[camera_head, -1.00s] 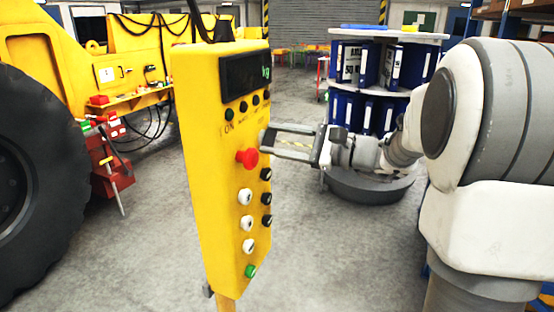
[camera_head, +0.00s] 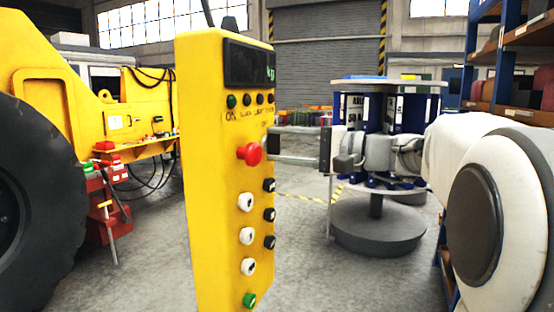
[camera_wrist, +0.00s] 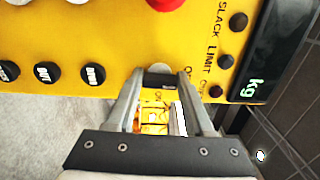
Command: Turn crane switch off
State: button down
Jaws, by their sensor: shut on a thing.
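The yellow crane control box (camera_head: 215,180) stands upright in front of me, with a dark display, a red mushroom button (camera_head: 249,153) and several white, black and green buttons. My gripper (camera_head: 272,143) reaches in from the right, its fingertips at the box's right side and partly hidden. In the wrist view, my gripper (camera_wrist: 160,82) has its fingertips at the yellow face, closed around a small grey-black switch (camera_wrist: 160,68) beside ON/OFF lettering. The tips partly cover the switch, so its position cannot be read. The box (camera_wrist: 120,30) fills the upper part of that view.
A large black tyre (camera_head: 40,200) and yellow machine stand at left. A round rack of blue binders (camera_head: 385,230) stands behind my gripper. Shelving (camera_head: 510,70) is at the far right. Grey floor is open between the box and the rack.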

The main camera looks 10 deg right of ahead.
jog(key=shift+n, duration=0.3)
jog(key=shift+c, duration=1.4)
grip_release()
jog(key=shift+d, duration=0.15)
jog(key=p+v, duration=0.1)
jog(key=v, duration=1.6)
jog(key=shift+s, duration=0.1)
